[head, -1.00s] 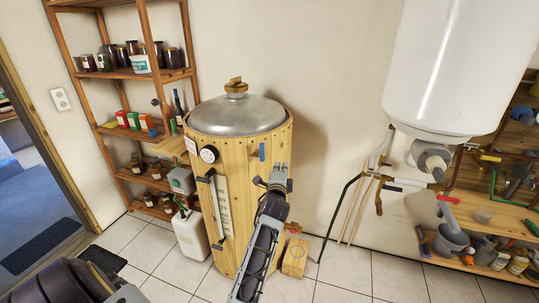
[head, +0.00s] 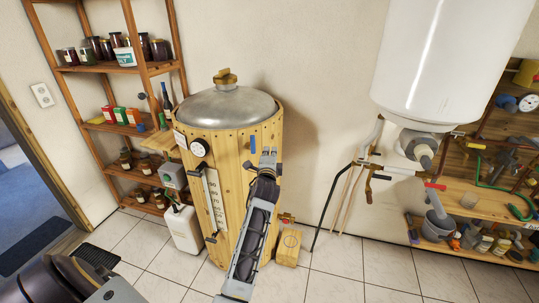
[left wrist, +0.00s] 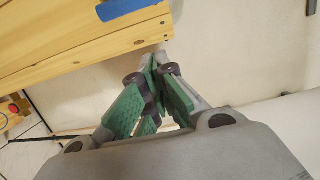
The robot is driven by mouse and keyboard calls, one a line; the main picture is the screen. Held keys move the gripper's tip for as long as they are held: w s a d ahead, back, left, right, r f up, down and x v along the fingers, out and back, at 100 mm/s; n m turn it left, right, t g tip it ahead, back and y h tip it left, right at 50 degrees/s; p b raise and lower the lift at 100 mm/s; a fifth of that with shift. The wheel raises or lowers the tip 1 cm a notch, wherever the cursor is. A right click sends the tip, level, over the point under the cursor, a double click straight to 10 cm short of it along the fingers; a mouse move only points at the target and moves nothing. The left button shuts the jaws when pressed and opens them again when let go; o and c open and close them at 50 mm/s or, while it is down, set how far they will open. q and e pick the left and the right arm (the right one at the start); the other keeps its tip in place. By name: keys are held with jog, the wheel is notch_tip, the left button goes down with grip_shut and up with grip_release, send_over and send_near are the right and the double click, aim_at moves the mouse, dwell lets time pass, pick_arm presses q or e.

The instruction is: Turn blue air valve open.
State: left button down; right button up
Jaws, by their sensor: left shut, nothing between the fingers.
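The blue air valve is a short blue handle (head: 253,144) on the upper right front of a wooden-slatted tank (head: 228,180) with a domed metal lid. It hangs roughly upright in the head view. In the left wrist view the blue handle (left wrist: 128,8) is cut off by the top edge. My left gripper (head: 268,153) is just right of and slightly below the handle, apart from it. Its green-padded fingers (left wrist: 157,85) are together and empty, near the tank's edge with the wall behind. My right gripper is not in view.
A dial gauge (head: 200,147) and a dark-ended level tube (head: 215,200) are on the tank's front left. A wooden box (head: 288,247) stands at its right foot. A white boiler (head: 430,70) with pipes hangs at right. Wall right of the tank is mostly bare.

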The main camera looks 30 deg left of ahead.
aim_at(252, 144)
pick_arm(q)
jog(key=w+a+p, duration=0.2)
jog(key=w+a, duration=0.2)
jog(key=a, duration=0.2)
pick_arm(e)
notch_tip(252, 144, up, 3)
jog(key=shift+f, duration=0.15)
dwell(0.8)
pick_arm(q)
jog(key=shift+a, duration=0.25)
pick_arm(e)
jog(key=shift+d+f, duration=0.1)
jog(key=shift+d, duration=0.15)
